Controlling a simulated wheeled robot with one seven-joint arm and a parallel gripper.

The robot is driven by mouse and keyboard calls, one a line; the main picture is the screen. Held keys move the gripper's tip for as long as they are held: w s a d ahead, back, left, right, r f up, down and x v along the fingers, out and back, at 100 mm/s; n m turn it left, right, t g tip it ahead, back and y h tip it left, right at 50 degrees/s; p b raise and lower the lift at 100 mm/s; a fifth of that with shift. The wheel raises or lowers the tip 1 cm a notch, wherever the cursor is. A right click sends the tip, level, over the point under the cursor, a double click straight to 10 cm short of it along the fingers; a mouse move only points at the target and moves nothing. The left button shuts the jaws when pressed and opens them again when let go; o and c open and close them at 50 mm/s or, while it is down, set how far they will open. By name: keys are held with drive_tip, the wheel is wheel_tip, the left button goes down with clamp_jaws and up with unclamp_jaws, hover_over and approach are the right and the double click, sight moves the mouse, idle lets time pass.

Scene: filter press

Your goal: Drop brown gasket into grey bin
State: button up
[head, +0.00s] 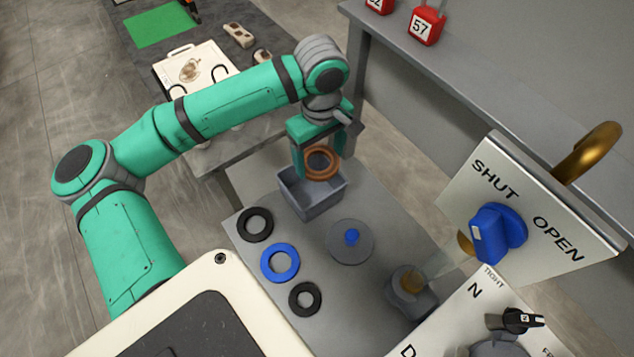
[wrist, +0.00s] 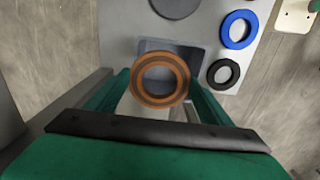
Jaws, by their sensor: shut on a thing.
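The brown gasket (head: 322,164) is a thick ring held by my gripper (head: 318,160), which is shut on it. It hangs above the grey bin (head: 318,206), near the bin's back part in the head view. In the wrist view the brown gasket (wrist: 160,80) is between the green fingers and covers much of the grey bin (wrist: 194,58) below. The bin is an open box on the grey table. The part of the bin's inside that shows looks empty; the rest is hidden.
A black ring (head: 255,224), a blue ring (head: 280,263) and a smaller black ring (head: 305,299) lie on the table in front of the bin. A grey disc with a blue knob (head: 351,240) lies nearby. A panel with a blue SHUT/OPEN handle (head: 497,234) stands at right.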

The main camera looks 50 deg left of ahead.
drive_tip(key=shift+s+f, duration=0.15)
drive_tip(key=shift+f, duration=2.6)
drive_tip(key=o, duration=1.2)
drive_tip(key=shift+r, duration=0.1)
wheel_tip(320, 180, up, 11)
drive_tip(key=shift+f, duration=0.15)
